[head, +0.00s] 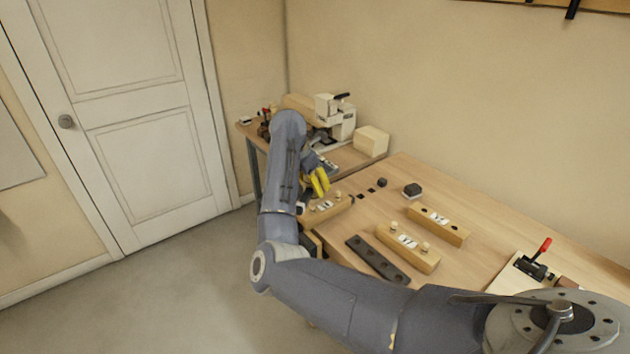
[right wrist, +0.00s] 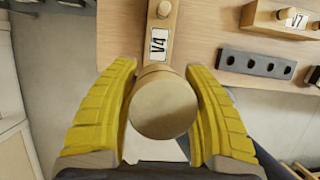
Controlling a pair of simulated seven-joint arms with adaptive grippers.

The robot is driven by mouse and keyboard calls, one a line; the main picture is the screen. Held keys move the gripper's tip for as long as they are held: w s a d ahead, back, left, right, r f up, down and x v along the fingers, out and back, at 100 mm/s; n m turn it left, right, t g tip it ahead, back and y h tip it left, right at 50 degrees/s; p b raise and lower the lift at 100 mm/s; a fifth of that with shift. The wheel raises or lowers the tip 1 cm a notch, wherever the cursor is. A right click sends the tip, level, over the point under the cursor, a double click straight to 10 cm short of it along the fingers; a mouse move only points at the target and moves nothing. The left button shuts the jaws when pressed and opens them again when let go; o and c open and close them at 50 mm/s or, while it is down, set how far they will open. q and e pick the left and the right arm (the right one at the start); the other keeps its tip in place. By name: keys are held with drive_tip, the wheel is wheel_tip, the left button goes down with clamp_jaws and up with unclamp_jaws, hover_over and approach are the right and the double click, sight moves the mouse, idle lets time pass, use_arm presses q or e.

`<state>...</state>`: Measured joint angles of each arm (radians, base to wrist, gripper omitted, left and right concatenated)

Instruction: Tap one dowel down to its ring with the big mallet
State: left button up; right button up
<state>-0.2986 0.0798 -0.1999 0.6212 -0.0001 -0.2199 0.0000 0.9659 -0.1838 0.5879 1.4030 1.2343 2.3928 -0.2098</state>
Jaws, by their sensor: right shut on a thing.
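My right gripper (head: 320,182) is at the left end of the bench, over the block marked V4 (head: 325,210). In the right wrist view its yellow fingers (right wrist: 160,70) are shut on a round wooden piece, which I take to be the big mallet (right wrist: 164,108); its flat round face is towards the camera. The near end of the block is hidden by the mallet, so contact there cannot be told. My left gripper is not in view.
A block with two dowels (head: 408,250) and a dark strip with holes (head: 377,259) lie to the right. Behind is another labelled block (head: 437,226), then a small black item (head: 412,190). A red-handled clamp (head: 536,262) stands at the right. A machine (head: 337,115) occupies the farther table.

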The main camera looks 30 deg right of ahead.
drive_tip(key=shift+f, duration=0.3)
idle(0.5)
drive_tip(key=shift+f, duration=1.4)
drive_tip(key=shift+r, duration=1)
drive_tip(key=shift+r, duration=0.1)
drive_tip(key=shift+r, duration=0.15)
